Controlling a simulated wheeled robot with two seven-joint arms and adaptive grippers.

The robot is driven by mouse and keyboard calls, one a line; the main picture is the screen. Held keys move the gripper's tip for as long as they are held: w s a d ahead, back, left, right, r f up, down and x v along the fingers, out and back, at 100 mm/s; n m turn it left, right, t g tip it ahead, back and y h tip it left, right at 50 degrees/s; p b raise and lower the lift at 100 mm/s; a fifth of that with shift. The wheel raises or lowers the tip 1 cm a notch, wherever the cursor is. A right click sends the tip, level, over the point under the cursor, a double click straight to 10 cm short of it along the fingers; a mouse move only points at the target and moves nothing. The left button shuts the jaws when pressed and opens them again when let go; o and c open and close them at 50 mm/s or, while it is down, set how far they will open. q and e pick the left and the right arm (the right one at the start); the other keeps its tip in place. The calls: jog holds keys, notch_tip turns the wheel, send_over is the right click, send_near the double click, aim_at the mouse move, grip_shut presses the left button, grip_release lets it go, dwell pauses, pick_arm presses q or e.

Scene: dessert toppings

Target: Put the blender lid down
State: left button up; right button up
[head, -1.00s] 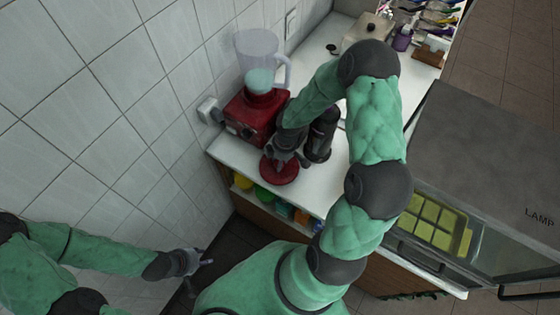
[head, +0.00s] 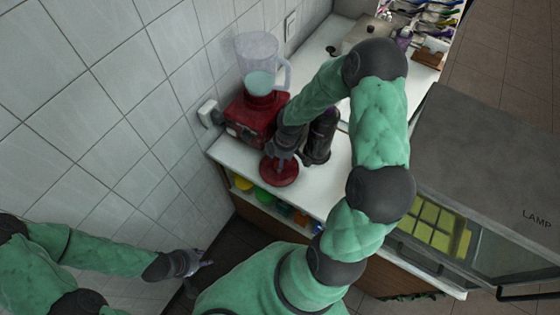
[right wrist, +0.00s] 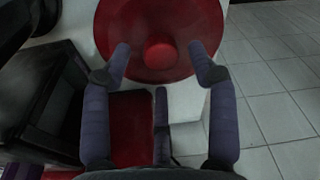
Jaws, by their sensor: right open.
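The blender lid (head: 283,173) is a round red disc lying on the white counter near its front corner, in front of the red blender base (head: 250,118). In the right wrist view the lid (right wrist: 125,30) shows its round centre knob.
A clear blender jug (head: 258,62) with pale green contents stands on the base. A dark cylindrical container (head: 321,135) stands right of the lid, close to my right arm. The counter edge is just in front of the lid. A tiled wall (head: 110,130) is at left.

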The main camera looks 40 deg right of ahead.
aim_at(284, 165)
notch_tip(284, 165, up, 10)
jog(key=p, duration=0.2)
jog(key=s+a+f+m+y, duration=0.1)
jog(key=s+a+f+m, duration=0.4)
jog(key=a+f, duration=0.4)
jog(key=s+a+f+m+y, duration=0.2)
jog(key=s+a+f+m, duration=0.4)
jog(key=a+f, duration=0.3)
jog(key=a+m, duration=0.1)
jog(key=a, duration=0.2)
jog(key=shift+a+f+g, duration=0.15)
jog(key=shift+f+g, duration=0.15)
jog(key=shift+f, duration=0.05)
notch_tip(284, 165, down, 12)
jog(key=b, duration=1.2)
